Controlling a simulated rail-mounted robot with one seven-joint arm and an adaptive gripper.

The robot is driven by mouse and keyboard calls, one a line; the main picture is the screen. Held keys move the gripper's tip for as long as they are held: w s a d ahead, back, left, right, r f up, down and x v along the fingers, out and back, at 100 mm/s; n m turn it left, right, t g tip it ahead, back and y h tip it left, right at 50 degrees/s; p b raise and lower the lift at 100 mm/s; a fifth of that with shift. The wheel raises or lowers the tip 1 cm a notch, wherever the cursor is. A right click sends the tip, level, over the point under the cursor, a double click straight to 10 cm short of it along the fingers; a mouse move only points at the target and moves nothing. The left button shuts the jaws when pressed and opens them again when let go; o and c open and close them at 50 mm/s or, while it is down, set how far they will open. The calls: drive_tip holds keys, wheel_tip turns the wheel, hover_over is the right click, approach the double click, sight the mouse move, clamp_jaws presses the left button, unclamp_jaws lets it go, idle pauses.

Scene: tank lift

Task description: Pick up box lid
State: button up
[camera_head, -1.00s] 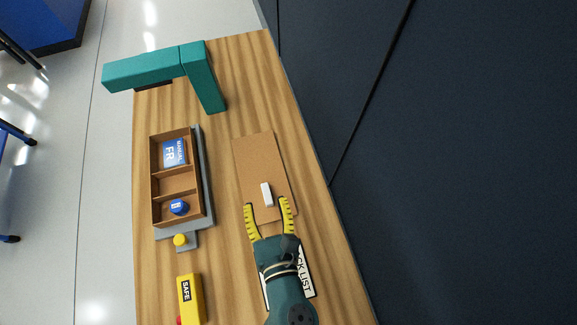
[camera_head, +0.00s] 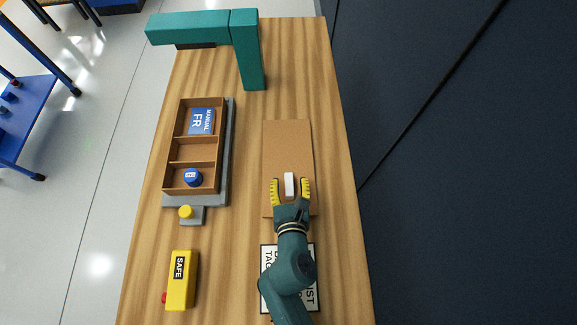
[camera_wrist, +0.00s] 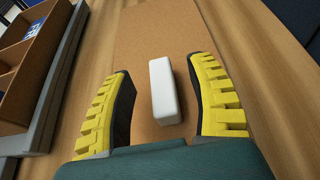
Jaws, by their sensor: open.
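The box lid (camera_head: 287,145) is a flat brown rectangle lying on the wooden table, right of the box. A small white block-shaped handle (camera_head: 289,185) stands on its near half. My gripper (camera_head: 291,187) is open over the near part of the lid, with a yellow finger on each side of the handle. In the wrist view the white handle (camera_wrist: 164,90) sits between the two spread fingers (camera_wrist: 166,95), with a gap on both sides. The lid (camera_wrist: 160,40) extends beyond it.
The open brown box (camera_head: 193,155) with compartments holds a blue manual (camera_head: 201,121) and a blue round item (camera_head: 193,177), on a grey base (camera_head: 228,140). A yellow SAFE device (camera_head: 181,280) lies near left. A teal arch (camera_head: 205,27) stands far back. A checklist sheet (camera_head: 267,258) lies under my arm.

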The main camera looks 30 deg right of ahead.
sight(289, 178)
drive_tip(key=b+x, duration=0.1)
drive_tip(key=x, duration=0.2)
drive_tip(key=shift+w+d+f, duration=0.1)
drive_tip(key=shift+w+f, duration=0.1)
drive_tip(key=shift+w, duration=0.15)
clamp_jaws()
